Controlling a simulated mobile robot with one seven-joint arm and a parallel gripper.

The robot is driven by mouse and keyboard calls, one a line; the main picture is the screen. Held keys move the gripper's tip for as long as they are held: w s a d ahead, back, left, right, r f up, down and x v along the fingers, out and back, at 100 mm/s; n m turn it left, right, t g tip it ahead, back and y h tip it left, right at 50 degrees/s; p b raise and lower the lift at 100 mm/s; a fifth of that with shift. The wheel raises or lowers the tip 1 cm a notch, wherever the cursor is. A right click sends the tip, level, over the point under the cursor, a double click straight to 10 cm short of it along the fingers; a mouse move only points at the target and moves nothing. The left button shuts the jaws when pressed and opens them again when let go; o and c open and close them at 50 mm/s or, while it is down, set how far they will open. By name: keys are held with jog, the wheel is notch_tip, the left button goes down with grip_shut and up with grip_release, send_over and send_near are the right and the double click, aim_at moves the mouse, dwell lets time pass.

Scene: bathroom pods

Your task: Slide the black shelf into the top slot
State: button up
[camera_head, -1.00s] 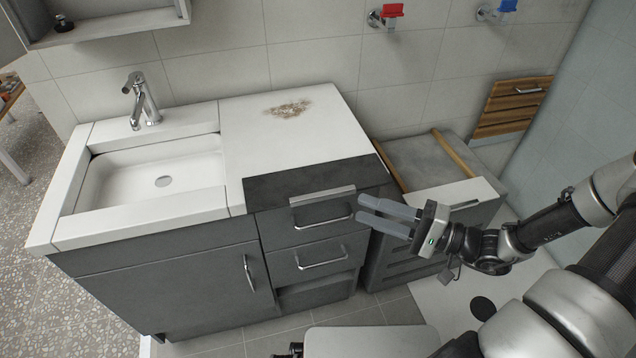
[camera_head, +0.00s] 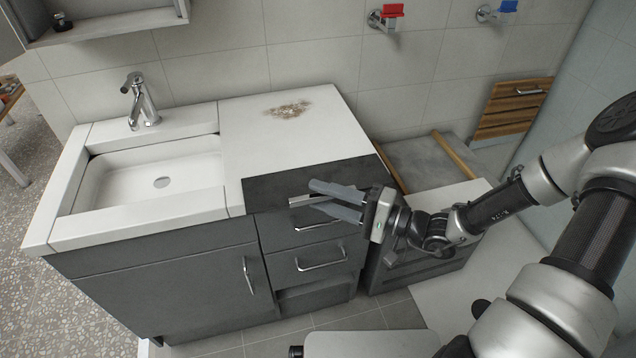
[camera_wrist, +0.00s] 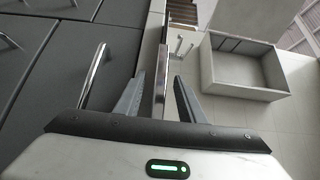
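The black shelf (camera_head: 270,188) is a flat dark panel at the top of the drawer unit, sticking out in front of the white countertop (camera_head: 310,140). A silver bar (camera_head: 298,201) runs along its front edge. My gripper (camera_head: 311,195) is at this edge, reaching in from the right and partly hiding the bar. In the wrist view, the two fingers of my gripper (camera_wrist: 160,98) stand apart on either side of a silver bar (camera_wrist: 162,75). Narrow gaps show between the bar and the fingers, so it appears not clamped.
Drawers with handles (camera_head: 321,263) are below the shelf. A sink (camera_head: 150,180) with a faucet (camera_head: 141,100) is to the left. A low grey unit (camera_head: 425,160) with wooden rails is to the right. Red (camera_head: 393,10) and blue (camera_head: 508,6) taps are on the wall.

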jog(key=shift+c, duration=0.2)
grip_shut()
jog(key=shift+r, duration=0.1)
